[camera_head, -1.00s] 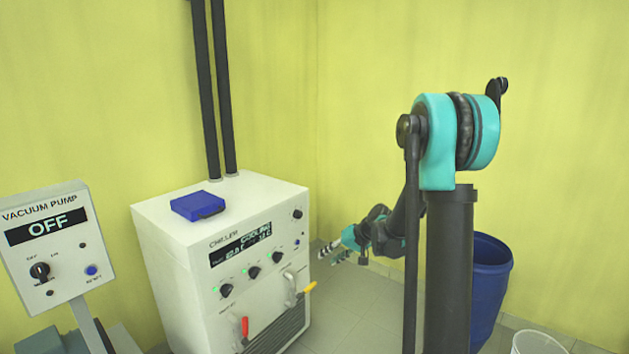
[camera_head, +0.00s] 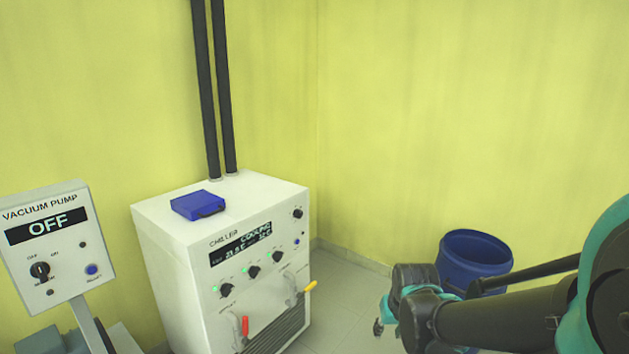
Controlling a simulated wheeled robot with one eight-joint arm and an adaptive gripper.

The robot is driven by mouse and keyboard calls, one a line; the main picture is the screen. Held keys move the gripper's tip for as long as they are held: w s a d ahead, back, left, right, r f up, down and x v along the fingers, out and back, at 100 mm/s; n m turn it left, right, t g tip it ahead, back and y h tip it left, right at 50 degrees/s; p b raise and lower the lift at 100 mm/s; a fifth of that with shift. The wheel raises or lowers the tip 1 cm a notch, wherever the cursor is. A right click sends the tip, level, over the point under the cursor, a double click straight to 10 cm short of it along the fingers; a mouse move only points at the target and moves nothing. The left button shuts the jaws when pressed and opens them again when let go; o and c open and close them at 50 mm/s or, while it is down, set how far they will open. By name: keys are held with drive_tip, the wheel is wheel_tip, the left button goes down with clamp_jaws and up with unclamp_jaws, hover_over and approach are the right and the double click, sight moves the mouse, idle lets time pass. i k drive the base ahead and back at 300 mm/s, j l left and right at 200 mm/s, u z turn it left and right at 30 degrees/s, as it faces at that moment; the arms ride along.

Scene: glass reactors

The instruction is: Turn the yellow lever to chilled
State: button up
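The yellow lever (camera_head: 311,286) sticks out at the lower right of the white chiller's (camera_head: 182,284) front, beside a pale pipe or handle. A red lever (camera_head: 245,325) sits lower left on the same panel. The chiller's display (camera_head: 241,244) reads COOLING, with smaller figures hard to read. My gripper (camera_head: 379,328) is to the right of the chiller, apart from the yellow lever. It is small and partly hidden by my arm, so its fingers cannot be made out clearly.
A blue case (camera_head: 197,205) lies on top of the chiller. Two dark pipes (camera_head: 217,90) rise behind it. A vacuum pump panel (camera_head: 50,245) reading OFF stands at the left. A blue barrel (camera_head: 474,262) stands behind my arm. Floor shows between chiller and arm.

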sight(300, 295)
drive_tip(key=i+j+u, duration=0.1)
drive_tip(key=i, duration=0.35)
drive_tip(key=i+j+u, duration=0.1)
drive_tip(key=i, duration=0.35)
drive_tip(key=k+j+z, duration=0.15)
drive_tip(key=j, duration=0.25)
drive_tip(key=k+j+z, duration=0.1)
drive_tip(key=j, duration=0.25)
